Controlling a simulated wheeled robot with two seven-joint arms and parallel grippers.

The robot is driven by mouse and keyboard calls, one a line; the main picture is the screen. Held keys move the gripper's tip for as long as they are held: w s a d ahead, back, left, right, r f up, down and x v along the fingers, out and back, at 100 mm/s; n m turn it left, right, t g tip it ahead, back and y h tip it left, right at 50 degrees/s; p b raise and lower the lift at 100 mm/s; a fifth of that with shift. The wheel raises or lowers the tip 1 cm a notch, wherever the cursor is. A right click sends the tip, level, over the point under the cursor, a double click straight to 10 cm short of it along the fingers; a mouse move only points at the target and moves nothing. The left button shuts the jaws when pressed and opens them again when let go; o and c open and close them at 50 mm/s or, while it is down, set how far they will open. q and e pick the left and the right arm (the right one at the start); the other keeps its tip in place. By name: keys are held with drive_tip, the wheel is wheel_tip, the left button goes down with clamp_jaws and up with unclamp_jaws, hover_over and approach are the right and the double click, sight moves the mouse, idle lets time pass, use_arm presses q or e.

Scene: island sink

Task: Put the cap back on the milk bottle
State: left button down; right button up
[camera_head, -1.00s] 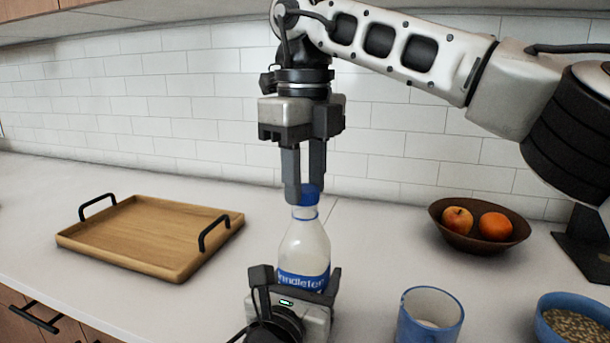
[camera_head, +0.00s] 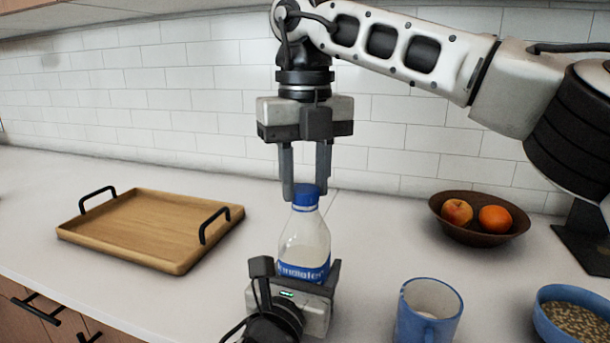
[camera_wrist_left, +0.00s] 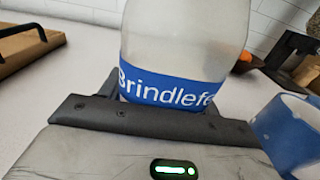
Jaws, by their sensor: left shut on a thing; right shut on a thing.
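The milk bottle (camera_head: 304,242) is translucent with a blue label and stands upright at the middle of the counter. The blue cap (camera_head: 306,194) sits at the top of its neck; I cannot tell how tightly it is seated. My right gripper (camera_head: 306,192) comes down from above, with its fingers on either side of the cap, shut on it. My left gripper (camera_head: 297,270) is shut around the lower part of the bottle and hides its base. The left wrist view shows the bottle's label (camera_wrist_left: 172,90) close up, between the jaws.
A wooden tray (camera_head: 178,267) with black handles lies to the left. A blue mug (camera_head: 443,328) and a blue bowl of grain (camera_head: 540,318) are at the front right. A brown fruit bowl (camera_head: 480,237) stands behind them.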

drive_tip(key=m, duration=1.2)
drive_tip(key=shift+m, duration=0.4)
drive_tip(key=m, duration=1.4)
drive_tip(key=o, duration=0.9)
drive_tip(key=shift+r, duration=2.25)
